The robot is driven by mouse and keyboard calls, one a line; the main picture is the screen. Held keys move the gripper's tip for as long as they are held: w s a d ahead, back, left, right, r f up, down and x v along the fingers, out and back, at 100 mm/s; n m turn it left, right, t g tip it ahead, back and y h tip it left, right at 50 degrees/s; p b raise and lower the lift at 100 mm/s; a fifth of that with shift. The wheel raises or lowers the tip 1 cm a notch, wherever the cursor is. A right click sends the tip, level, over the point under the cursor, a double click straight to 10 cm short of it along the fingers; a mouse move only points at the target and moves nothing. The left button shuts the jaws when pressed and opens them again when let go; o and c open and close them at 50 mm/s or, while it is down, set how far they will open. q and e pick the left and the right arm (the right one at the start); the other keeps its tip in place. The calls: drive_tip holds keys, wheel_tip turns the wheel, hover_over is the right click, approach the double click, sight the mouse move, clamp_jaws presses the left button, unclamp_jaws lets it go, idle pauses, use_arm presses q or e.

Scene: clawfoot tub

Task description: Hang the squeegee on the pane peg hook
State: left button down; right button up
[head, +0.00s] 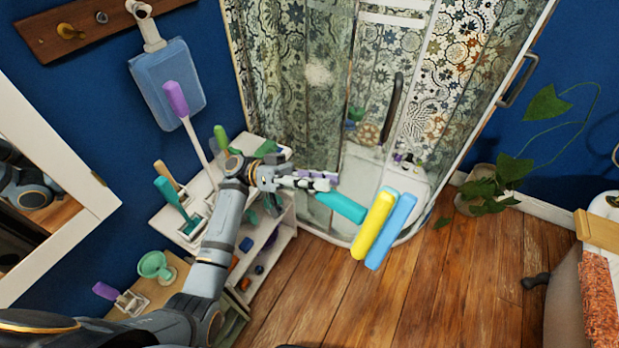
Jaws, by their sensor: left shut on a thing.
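My left gripper (325,183) is shut on the teal handle of the squeegee (341,207) in the head view. The squeegee's wide head has a yellow bar (373,225) and a blue bar beside it, at the lower right end of the handle. It is held tilted, in front of the shower's lower front, and it appears clear of the floor. I cannot make out the pane peg hook for certain. A pale blurred spot (318,74) shows on the patterned shower pane. My right gripper is not in view.
The glass shower enclosure (300,110) has a patterned wall. A white shelf unit (287,232) with brushes stands left of it. A wooden peg rail (80,28) is at upper left. A potted plant (490,190) and part of a tub are at right. The wooden floor (450,290) is clear.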

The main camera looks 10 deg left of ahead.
use_arm(q)
drive_tip(key=shift+w+d+f+m+g+y, duration=0.45)
drive_tip(key=shift+f+m+g, duration=0.1)
drive_tip(key=shift+g, duration=0.45)
drive_tip(key=shift+w+d+f+m+g+y, duration=0.4)
drive_tip(key=shift+f+m+g, duration=0.1)
drive_tip(key=shift+g, duration=0.5)
drive_tip(key=shift+a, duration=0.1)
drive_tip(key=s+a+r+n+t+h, duration=0.1)
drive_tip(key=s+a+r+n+t, duration=0.1)
drive_tip(key=t, duration=0.5)
drive_tip(key=s+a+r+n+t+h, duration=0.1)
drive_tip(key=s+a+r+n+t, duration=0.2)
drive_tip(key=a+r+n+t, duration=0.2)
drive_tip(key=shift+a+r+n+t, duration=0.25)
drive_tip(key=shift+r+n+t, duration=0.4)
drive_tip(key=shift+r+t, duration=0.9)
